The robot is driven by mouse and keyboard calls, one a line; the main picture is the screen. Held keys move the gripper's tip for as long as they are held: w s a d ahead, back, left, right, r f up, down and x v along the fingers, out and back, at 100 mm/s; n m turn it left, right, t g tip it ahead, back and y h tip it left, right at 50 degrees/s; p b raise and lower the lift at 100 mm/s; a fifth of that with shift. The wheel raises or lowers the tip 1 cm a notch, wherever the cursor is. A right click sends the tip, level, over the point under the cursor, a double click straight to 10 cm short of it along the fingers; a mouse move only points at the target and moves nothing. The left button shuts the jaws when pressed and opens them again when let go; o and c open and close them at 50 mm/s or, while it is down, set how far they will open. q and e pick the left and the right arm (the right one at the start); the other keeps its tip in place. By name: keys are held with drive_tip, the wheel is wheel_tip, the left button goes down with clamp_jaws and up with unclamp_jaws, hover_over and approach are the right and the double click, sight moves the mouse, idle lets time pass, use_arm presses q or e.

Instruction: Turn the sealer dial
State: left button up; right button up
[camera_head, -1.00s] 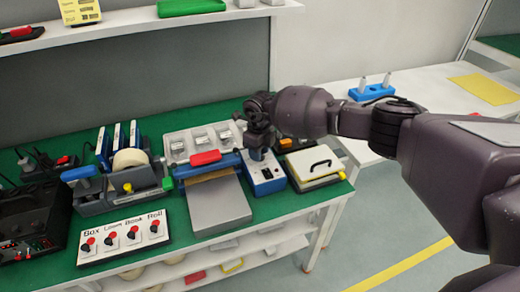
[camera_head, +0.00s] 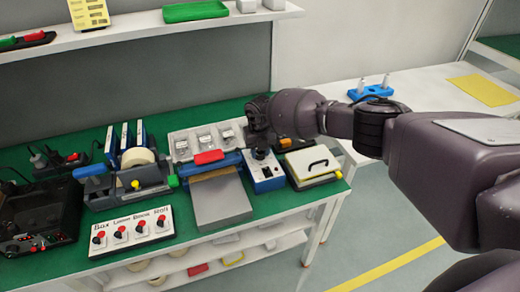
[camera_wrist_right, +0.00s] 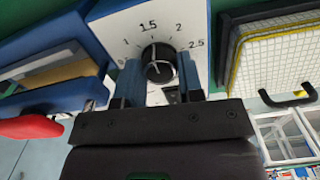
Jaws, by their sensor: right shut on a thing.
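The sealer dial (camera_wrist_right: 158,65) is a round black knob with a white mark, on a white face with a printed scale reading 1, 1.5, 2 and 2.5. Its blue and white box (camera_head: 266,180) stands on the green bench, right of the sealer with the red handle (camera_head: 208,157). My right gripper (camera_wrist_right: 159,72) points down at the box, its two blue fingers closed on opposite sides of the dial. The exact mark setting is hard to read. In the head view my right wrist partly covers the box's back. My left gripper is not in view.
A white pad with a black handle (camera_head: 312,162) lies close to the right of the box. A tray of parts (camera_head: 180,147) is behind the sealer. A tape dispenser (camera_head: 125,185) and a labelled button panel (camera_head: 134,232) are to the left.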

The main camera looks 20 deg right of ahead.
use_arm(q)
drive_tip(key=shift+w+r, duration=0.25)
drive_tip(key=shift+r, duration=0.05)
use_arm(e)
drive_tip(key=o, duration=0.9)
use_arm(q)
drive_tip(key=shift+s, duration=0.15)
use_arm(e)
drive_tip(key=shift+r, duration=0.6)
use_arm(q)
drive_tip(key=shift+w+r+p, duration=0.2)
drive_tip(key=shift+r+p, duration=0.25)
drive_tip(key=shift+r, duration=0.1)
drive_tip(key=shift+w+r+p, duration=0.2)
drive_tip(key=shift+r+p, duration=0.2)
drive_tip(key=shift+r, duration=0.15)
use_arm(e)
wheel_tip(320, 180, up, 10)
drive_tip(key=shift+f, duration=0.15)
